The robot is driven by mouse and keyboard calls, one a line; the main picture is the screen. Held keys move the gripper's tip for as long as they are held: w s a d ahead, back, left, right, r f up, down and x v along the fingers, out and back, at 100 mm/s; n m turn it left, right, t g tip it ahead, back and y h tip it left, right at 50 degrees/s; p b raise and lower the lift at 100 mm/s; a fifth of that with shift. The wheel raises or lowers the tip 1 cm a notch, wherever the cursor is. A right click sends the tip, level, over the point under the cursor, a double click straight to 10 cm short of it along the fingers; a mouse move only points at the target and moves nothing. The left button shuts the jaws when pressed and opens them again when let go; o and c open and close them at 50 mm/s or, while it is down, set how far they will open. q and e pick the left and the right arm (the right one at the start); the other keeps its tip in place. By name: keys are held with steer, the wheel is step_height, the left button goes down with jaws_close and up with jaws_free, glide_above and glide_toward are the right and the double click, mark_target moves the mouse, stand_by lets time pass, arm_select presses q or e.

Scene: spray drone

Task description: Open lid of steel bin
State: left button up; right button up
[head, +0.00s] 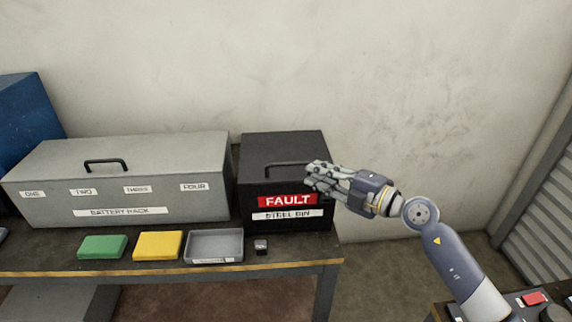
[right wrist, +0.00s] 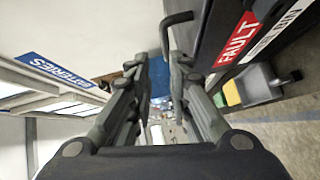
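The black steel bin (head: 285,150) stands on the table with its lid closed. A dark bar handle (head: 288,165) is on it, above a red FAULT label and a white STEEL BIN label. My right gripper (head: 315,177) is at the bin's right front, its fingertips close to the handle's right end. In the right wrist view the gripper (right wrist: 158,62) has its fingers apart with nothing held between them. The handle (right wrist: 178,18) shows there just past the right finger; I cannot tell whether they touch. My left gripper is out of view.
A grey battery rack (head: 130,180) with its own handle stands left of the bin.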

mark_target(289, 165)
steer(key=shift+g, duration=0.3)
steer(key=x, duration=1)
steer(key=shift+w+a+f+p, duration=0.1)
steer(key=shift+w+f+p, duration=0.25)
steer(key=shift+w, duration=0.1)
jaws_close()
